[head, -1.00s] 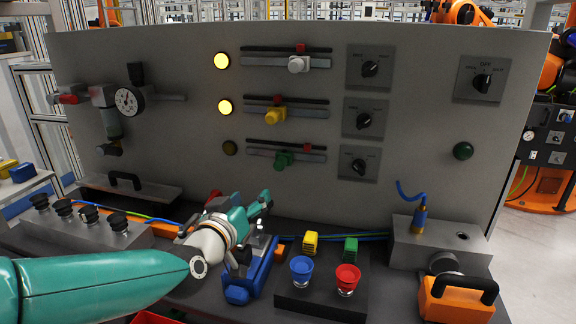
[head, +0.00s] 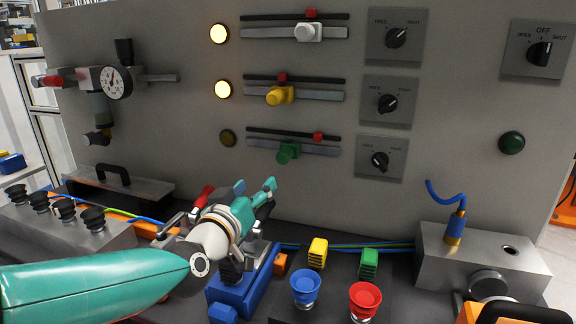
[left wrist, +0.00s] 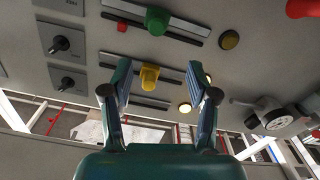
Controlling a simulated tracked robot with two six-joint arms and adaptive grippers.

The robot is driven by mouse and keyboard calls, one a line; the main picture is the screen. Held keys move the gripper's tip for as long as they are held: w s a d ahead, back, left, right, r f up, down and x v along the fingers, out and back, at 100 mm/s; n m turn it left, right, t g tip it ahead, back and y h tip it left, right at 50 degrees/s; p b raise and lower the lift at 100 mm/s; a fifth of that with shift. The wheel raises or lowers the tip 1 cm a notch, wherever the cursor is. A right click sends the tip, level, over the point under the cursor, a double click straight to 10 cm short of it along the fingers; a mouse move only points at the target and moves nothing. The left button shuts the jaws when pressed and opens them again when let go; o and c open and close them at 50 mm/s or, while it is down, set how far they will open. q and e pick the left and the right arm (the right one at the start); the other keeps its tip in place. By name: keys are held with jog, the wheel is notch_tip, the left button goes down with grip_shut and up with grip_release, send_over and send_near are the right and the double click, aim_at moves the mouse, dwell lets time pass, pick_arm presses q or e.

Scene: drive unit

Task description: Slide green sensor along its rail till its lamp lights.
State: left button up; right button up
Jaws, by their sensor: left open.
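The green sensor (head: 288,152) sits left of the middle of the lowest rail (head: 313,149). A red marker (head: 318,136) is on the dark strip above, to its right. The lamp (head: 227,138) left of this rail is dark. The left wrist view, turned over, shows the green sensor (left wrist: 157,20) near its top edge and the dark lamp (left wrist: 229,39). My left gripper (head: 255,187) is open, below the green sensor and apart from it. In the left wrist view its open fingers (left wrist: 159,68) frame the yellow sensor (left wrist: 149,75). My right gripper is not seen.
Above are the yellow sensor (head: 280,95) and white sensor (head: 308,32) on their rails, both lamps lit. Dials (head: 380,161) stand to the right, a gauge (head: 118,82) to the left. A blue fixture (head: 240,288) and coloured cups (head: 305,288) are on the bench below.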

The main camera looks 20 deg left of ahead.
aim_at(282, 159)
pick_arm(q)
jog(key=w+p, duration=0.1)
jog(key=w, duration=1)
jog(key=w+p, duration=0.1)
jog(key=w, duration=0.4)
jog(key=shift+w+d+p, duration=0.35)
jog(key=shift+w+d, duration=0.05)
jog(key=shift+c, duration=0.2)
grip_shut()
jog(key=shift+d, duration=0.1)
